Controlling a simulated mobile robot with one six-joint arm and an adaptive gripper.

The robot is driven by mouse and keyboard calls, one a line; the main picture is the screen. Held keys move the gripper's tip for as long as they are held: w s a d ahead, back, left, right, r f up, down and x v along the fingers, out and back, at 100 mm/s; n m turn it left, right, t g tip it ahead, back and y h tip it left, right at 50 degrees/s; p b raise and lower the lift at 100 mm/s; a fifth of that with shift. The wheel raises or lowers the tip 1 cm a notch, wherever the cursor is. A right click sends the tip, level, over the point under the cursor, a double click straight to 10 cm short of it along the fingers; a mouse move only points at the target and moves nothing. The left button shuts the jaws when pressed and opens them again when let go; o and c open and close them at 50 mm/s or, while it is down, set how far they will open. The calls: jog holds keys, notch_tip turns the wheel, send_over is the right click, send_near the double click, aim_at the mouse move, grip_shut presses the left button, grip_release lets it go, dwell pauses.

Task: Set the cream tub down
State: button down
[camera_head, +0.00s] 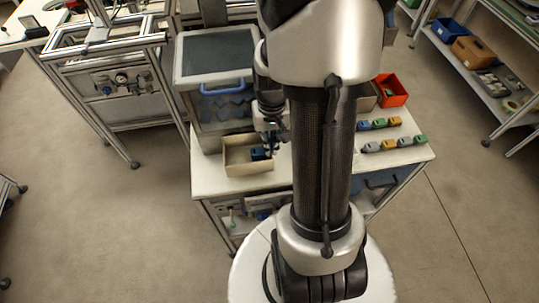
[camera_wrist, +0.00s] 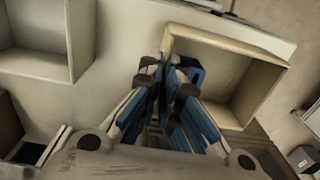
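The cream tub (camera_head: 236,163) is an open rectangular box at the front left of the white worktop, seen in the head view. In the wrist view the tub (camera_wrist: 262,50) is at the upper right, its inside facing the camera. My gripper (camera_head: 268,148) is at the tub's right wall. In the wrist view my gripper's blue-padded fingers (camera_wrist: 168,82) straddle the tub's near wall, one inside and one outside, and look closed on it. The fingers hide part of that wall. Whether the tub's base touches the worktop cannot be told.
A grey-topped machine with a blue handle (camera_head: 226,88) stands behind the tub. A red bin (camera_head: 391,91) and rows of small coloured blocks (camera_head: 394,144) are on the right of the worktop (camera_head: 400,161). Another pale open box (camera_wrist: 70,42) is at the wrist view's left.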

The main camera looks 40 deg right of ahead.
aim_at(248, 154)
jog(key=shift+f+b, duration=0.6)
jog(key=shift+f, duration=1.95)
jog(key=shift+f, duration=0.2)
jog(key=c, duration=1.8)
grip_release()
jog(key=shift+r, duration=0.15)
